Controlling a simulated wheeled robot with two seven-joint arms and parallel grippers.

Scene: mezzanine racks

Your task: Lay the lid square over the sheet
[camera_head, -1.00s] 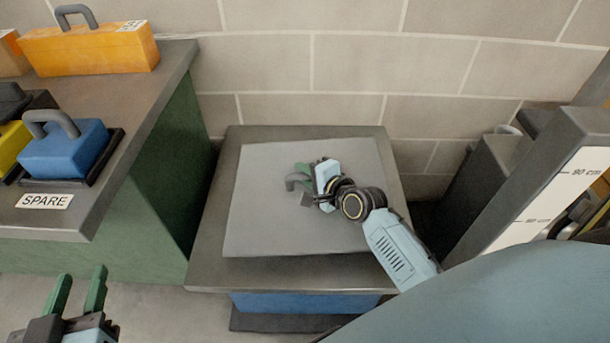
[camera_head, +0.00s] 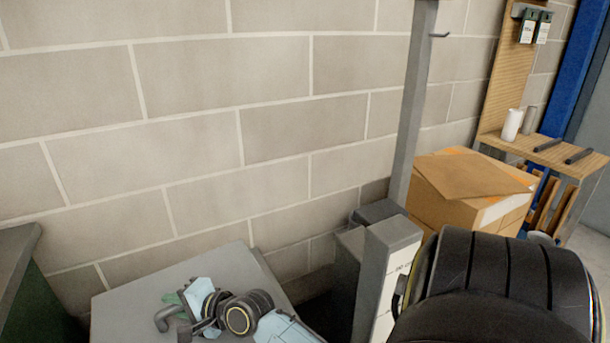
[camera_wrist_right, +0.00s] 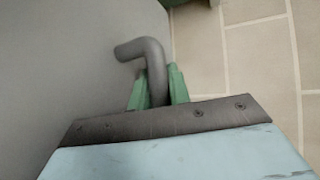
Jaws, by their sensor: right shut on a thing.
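The lid (camera_head: 221,262) is a flat light-grey plate with a bent grey handle (camera_head: 167,315). It is at the lower left of the head view, cut off by the bottom edge. My right gripper (camera_head: 184,304) is at the handle; in the right wrist view, its green fingers (camera_wrist_right: 158,88) are closed around the handle (camera_wrist_right: 150,62). A narrow strip of a darker grey surface (camera_head: 266,268) shows along the lid's right edge. I cannot tell whether this surface is the sheet. My left gripper is out of view.
A grey post (camera_head: 412,115) with a pale measuring scale stands right of the lid. A cardboard box (camera_head: 455,208) and a wooden bench (camera_head: 560,157) are farther right. The block wall (camera_head: 190,100) is close behind. A dark green cabinet (camera_head: 45,315) edges the left.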

